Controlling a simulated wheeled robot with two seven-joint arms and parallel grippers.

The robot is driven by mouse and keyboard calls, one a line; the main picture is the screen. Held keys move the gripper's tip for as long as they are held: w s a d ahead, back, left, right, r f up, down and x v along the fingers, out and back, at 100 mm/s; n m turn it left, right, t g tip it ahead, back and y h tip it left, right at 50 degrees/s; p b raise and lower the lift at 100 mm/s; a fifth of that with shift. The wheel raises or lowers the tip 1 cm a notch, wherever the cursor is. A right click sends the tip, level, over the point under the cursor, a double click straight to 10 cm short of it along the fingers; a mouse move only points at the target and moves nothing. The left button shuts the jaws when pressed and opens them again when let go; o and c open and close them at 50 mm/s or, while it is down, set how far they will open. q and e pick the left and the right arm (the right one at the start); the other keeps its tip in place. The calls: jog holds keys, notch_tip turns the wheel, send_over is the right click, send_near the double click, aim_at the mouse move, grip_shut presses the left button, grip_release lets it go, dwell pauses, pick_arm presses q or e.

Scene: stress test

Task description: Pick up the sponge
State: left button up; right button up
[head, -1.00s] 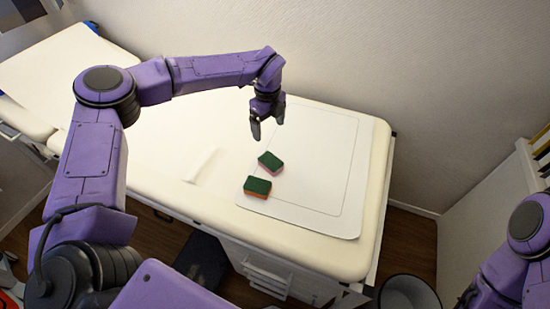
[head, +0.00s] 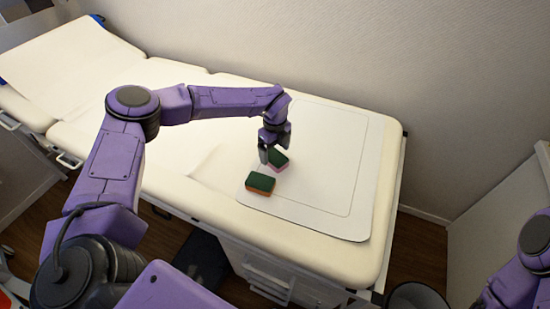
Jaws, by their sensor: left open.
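Two sponges lie on a white mat (head: 310,200) on a cream padded table. One sponge, green on top with a pink side (head: 279,161), is the farther one. The other, green on top with an orange side (head: 260,184), lies nearer and a little to the left. My left gripper (head: 271,158) points down with its jaws open, right beside the pink-sided sponge, and hides part of it. I cannot tell whether a finger touches it. My right arm shows at the lower right edge, but its gripper is not visible.
The cream table (head: 180,195) runs from upper left to right, with a wall (head: 400,70) close behind it. A bin (head: 417,297) stands on the floor at the lower right. The mat's right half is clear.

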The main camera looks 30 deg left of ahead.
aim_at(275, 156)
pick_arm(q)
jog(key=shift+f, duration=1.6)
jog(key=c, duration=1.1)
pick_arm(e)
jog(key=shift+r, duration=0.45)
pick_arm(q)
jog(key=shift+r, duration=0.55)
jog(key=s+d+r+b, duration=0.1)
jog(key=s+r, duration=0.3)
jog(key=s+d+r+b, duration=0.1)
jog(key=s+d+r, duration=0.1)
jog(key=s+r, duration=0.2)
jog(key=s+d+r+b, duration=0.1)
jog(key=s+r, duration=0.3)
jog(key=s, duration=0.1)
jog(key=shift+s+d, duration=0.2)
jog(key=shift+s, duration=0.05)
pick_arm(e)
notch_tip(275, 156, down, 4)
jog(key=shift+r, duration=0.25)
